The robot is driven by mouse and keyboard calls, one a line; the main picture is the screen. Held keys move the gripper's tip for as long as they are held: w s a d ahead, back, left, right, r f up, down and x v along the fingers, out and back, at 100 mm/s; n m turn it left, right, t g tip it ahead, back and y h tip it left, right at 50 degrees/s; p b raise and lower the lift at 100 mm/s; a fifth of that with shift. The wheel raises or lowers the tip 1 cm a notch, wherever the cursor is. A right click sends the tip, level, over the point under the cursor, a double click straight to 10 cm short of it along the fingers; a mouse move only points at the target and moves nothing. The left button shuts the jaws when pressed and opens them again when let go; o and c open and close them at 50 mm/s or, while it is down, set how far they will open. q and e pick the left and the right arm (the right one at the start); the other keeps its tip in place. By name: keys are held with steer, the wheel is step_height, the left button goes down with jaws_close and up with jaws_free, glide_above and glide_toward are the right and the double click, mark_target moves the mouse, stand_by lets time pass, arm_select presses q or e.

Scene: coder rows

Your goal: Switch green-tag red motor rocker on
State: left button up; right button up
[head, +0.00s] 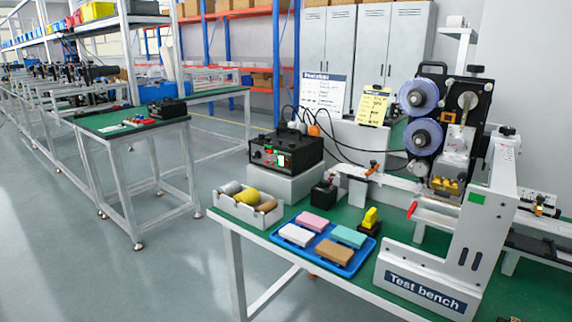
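A coder machine with a white frame (493,190) stands on the right of the green bench, above a "Test bench" label. A green tag (477,198) is on its upright. A red-ended lever (412,209) sticks out at its left. A black control box (302,150) stands on a white block left of the machine. Its front has small red parts and a green-lit part (281,159). I cannot make out which part is the red motor rocker, or its position. Neither of my grippers is in view.
A blue tray (316,256) with several coloured blocks lies on the near bench. A white bin (235,210) with rolls stands at its left corner. A black-and-yellow item (370,220) stands beside the tray. Cables run behind the control box. The floor at left is clear.

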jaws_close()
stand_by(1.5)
